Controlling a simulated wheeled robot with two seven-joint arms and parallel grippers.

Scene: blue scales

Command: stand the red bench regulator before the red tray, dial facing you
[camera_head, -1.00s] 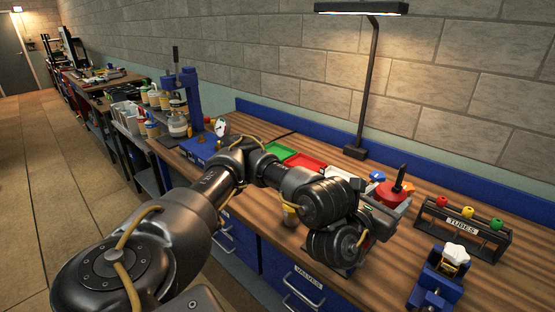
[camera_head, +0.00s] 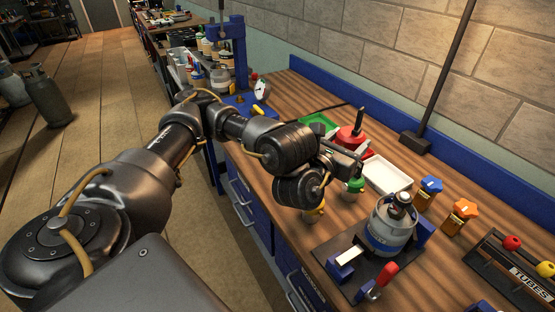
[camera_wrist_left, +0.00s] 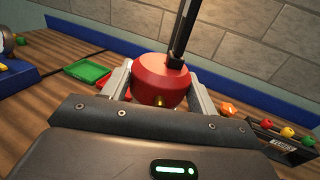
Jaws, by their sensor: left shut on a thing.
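In the left wrist view the red body (camera_wrist_left: 160,78) sits between the two grey fingers, with a small brass fitting on the near side. I cannot see a dial face. I cannot tell whether the regulator touches the bench. My right gripper is not in view.
A green tray (camera_head: 318,123) and a white tray (camera_head: 387,177) flank the red one. A grey canister (camera_head: 391,232) sits on a dark stand in front. A tubes rack (camera_head: 515,270) is at right.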

